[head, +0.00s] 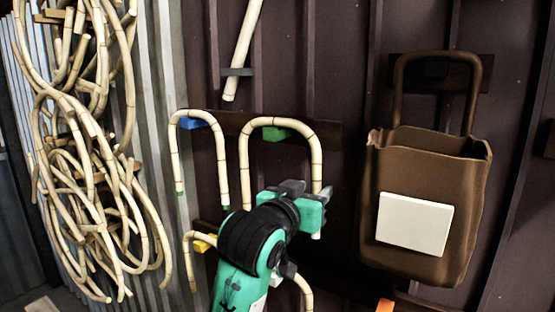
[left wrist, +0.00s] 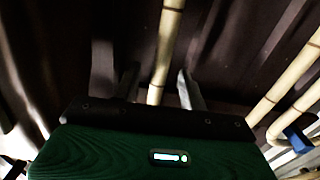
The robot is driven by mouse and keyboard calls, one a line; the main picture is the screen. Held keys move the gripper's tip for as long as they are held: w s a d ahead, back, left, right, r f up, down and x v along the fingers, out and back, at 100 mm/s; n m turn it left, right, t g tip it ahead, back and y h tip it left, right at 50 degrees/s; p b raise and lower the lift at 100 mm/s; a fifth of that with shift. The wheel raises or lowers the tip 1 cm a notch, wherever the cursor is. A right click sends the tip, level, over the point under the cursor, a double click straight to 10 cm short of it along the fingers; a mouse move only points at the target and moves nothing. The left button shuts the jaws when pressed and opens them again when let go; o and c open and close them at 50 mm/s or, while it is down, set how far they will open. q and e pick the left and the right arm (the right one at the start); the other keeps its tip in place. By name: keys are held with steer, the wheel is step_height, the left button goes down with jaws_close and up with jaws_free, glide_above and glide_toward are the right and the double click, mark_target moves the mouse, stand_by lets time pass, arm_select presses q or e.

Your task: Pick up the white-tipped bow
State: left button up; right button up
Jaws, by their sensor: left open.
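A pale jointed bow (head: 282,124) hangs on a green peg (head: 277,134) in the head view. Its right leg runs down behind my gripper, and a pale end shows below. My left gripper (head: 292,190) is in front of this bow's lower part. In the left wrist view a rod (left wrist: 166,45) runs between the two open fingers, apart from both as far as I can see. A bow with green tips (head: 197,115) hangs on a blue peg (head: 193,124) to the left. My right gripper is out of view.
A third bow (head: 188,262) hangs lower, on a yellow peg (head: 201,246), partly behind my arm. Coiled rattan (head: 85,190) hangs at the left. A brown bag (head: 425,170) with a white panel hangs at the right. A straight rod (head: 241,50) is above.

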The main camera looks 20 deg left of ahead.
arm_select(q)
steer(key=shift+w+d+r+p, duration=0.15)
steer(key=shift+w+p, duration=0.3)
steer(key=shift+w, duration=0.6)
steer(key=shift+w+d, duration=0.1)
steer(key=shift+w, duration=0.2)
steer(key=shift+f, duration=0.2)
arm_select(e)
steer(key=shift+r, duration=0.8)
arm_select(q)
steer(key=shift+c, duration=0.3)
jaws_close()
steer(key=shift+r, duration=0.15)
